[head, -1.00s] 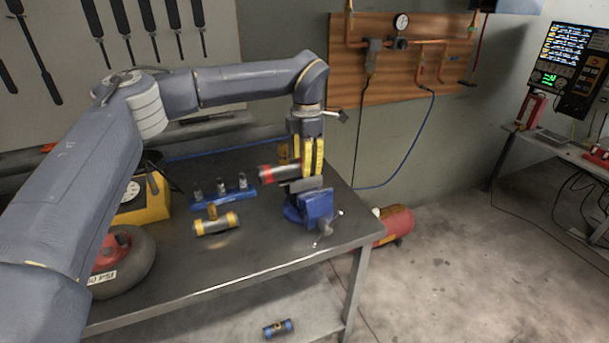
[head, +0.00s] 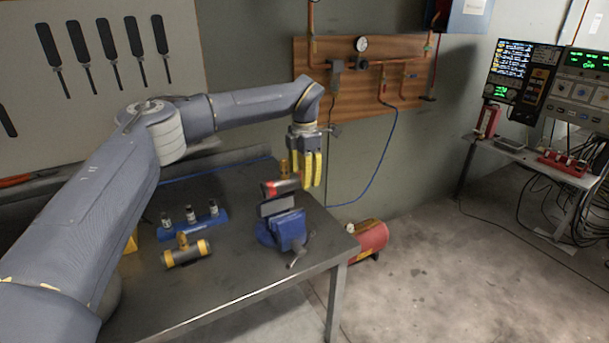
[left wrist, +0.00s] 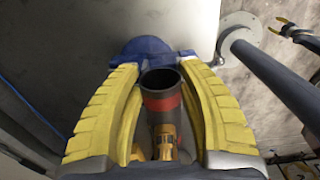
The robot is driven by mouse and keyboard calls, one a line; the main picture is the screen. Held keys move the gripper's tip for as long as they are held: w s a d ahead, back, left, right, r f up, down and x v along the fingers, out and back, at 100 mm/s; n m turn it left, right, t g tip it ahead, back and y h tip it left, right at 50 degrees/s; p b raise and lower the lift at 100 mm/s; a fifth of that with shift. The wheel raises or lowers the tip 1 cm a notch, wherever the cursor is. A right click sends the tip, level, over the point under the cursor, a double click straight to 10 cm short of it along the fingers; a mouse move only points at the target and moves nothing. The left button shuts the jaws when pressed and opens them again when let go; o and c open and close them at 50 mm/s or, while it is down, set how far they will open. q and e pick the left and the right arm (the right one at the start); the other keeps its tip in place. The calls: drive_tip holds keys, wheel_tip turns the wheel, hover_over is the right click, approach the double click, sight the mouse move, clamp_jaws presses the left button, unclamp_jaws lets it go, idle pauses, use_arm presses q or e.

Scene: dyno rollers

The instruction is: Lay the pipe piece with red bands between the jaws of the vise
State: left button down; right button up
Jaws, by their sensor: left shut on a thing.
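The pipe piece with red bands (head: 281,187) is dark with a brass fitting standing up from it. In the head view it is just above the grey jaw plate of the blue vise (head: 290,230); I cannot tell whether it touches the jaws. My left gripper (head: 311,184), with yellow fingers, is shut on the pipe piece. In the left wrist view the pipe piece (left wrist: 162,103) is between the fingers (left wrist: 160,78), and the vise (left wrist: 146,50) is beyond it.
A pipe piece with yellow bands (head: 187,254) lies on the workbench (head: 222,280) left of the vise. A blue rack (head: 194,227) with several small fittings stands behind it. A red tank (head: 369,240) is on the floor beyond the bench's right edge.

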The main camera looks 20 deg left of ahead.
use_arm(q)
wheel_tip(320, 180, down, 8)
idle(1.7)
drive_tip(key=shift+f, duration=0.15)
idle(0.4)
drive_tip(key=c, duration=0.7)
unclamp_jaws()
drive_tip(key=shift+c, duration=0.2)
